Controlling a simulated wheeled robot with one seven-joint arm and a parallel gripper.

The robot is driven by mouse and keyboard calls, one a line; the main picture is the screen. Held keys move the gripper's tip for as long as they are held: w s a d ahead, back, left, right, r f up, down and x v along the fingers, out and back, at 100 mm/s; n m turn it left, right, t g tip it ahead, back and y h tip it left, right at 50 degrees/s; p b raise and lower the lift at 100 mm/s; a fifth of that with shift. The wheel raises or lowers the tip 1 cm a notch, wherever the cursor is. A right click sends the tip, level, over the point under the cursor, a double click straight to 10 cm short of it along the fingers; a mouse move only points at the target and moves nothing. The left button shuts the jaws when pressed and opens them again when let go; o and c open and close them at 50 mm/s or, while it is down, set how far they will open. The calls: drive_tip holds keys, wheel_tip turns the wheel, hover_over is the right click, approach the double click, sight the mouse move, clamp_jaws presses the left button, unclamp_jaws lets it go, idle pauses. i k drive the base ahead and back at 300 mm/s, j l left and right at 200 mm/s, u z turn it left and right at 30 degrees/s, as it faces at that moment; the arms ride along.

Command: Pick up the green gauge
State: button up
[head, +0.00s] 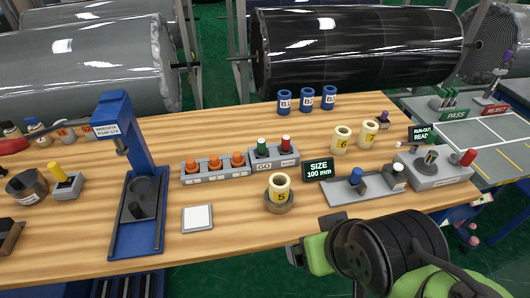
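The green gauge (262,145) stands upright in the left part of a grey holder (263,164) marked GO, near the middle of the table. Only its green top and a pale part below show; its lower end is hidden in the holder. A red-topped gauge (286,146) stands beside it on the right. The end of my black and green arm is at the lower right in the head view, over the table's front edge and well apart from the green gauge. I see no fingertips clearly, so whether my gripper is open or shut does not show.
A row of orange-topped pieces (215,164) stands left of the holder. A yellow cup marked 5 (279,190) sits in front, with a SIZE display (318,169) to its right. A blue press (129,150) stands further left. Blue cylinders (307,98) stand behind.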

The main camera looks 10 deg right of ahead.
sight(261, 151)
drive_tip(key=i+u, duration=0.15)
drive_tip(key=u, duration=0.25)
drive_tip(key=i+u, duration=0.15)
drive_tip(key=u, duration=0.25)
drive_tip(key=i+l+u, duration=0.1)
drive_tip(key=u, duration=0.3)
drive_tip(key=i+l+u, duration=0.15)
drive_tip(key=u, duration=0.25)
